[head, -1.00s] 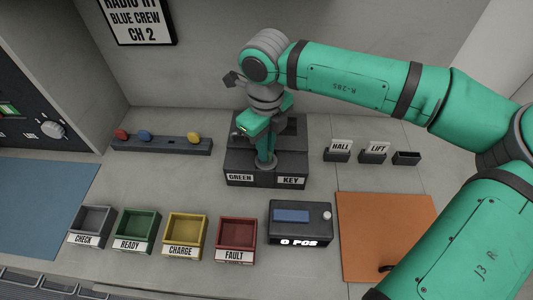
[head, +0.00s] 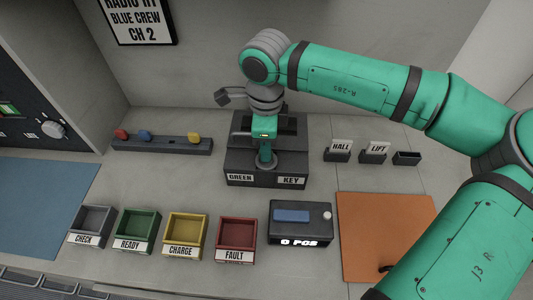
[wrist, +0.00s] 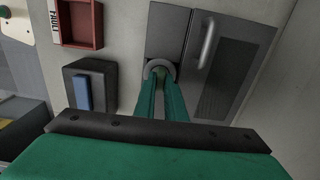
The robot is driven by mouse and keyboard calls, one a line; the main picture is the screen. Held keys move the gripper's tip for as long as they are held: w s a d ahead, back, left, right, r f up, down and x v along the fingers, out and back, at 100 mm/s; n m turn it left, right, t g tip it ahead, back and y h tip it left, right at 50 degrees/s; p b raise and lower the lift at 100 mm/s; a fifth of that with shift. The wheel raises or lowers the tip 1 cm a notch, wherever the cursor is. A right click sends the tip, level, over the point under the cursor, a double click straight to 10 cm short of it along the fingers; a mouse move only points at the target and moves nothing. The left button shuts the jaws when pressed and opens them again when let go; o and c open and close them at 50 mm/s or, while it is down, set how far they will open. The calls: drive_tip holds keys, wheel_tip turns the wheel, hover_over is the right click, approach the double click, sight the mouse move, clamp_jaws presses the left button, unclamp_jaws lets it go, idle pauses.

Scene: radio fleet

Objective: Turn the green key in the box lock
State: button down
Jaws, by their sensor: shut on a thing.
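The dark box (head: 233,165) stands at the back middle of the bench, with the label "GREEN KEY" on its front. It also shows in the wrist view (wrist: 168,30), with a round grey lock collar (wrist: 160,64) on top. My gripper (head: 265,158) points down at the collar. In the wrist view, its two green fingers (wrist: 160,82) come together at the collar, shut on the key. The key itself is hidden between the fingers, so its angle cannot be read.
A grey bar handle (wrist: 207,44) rises from the box beside my fingers. In front stand the red FAULT bin (head: 236,256), other coloured bins and a dark device (head: 300,234) with a blue bar. The HALL (head: 338,157) and LIFT holders are to the right, near my arm.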

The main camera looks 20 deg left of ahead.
drive_tip(key=shift+n, duration=0.9)
drive_tip(key=shift+n, duration=0.7)
drive_tip(key=c, duration=1.7)
unclamp_jaws()
drive_tip(key=shift+c, duration=0.2)
drive_tip(key=shift+s, duration=0.1)
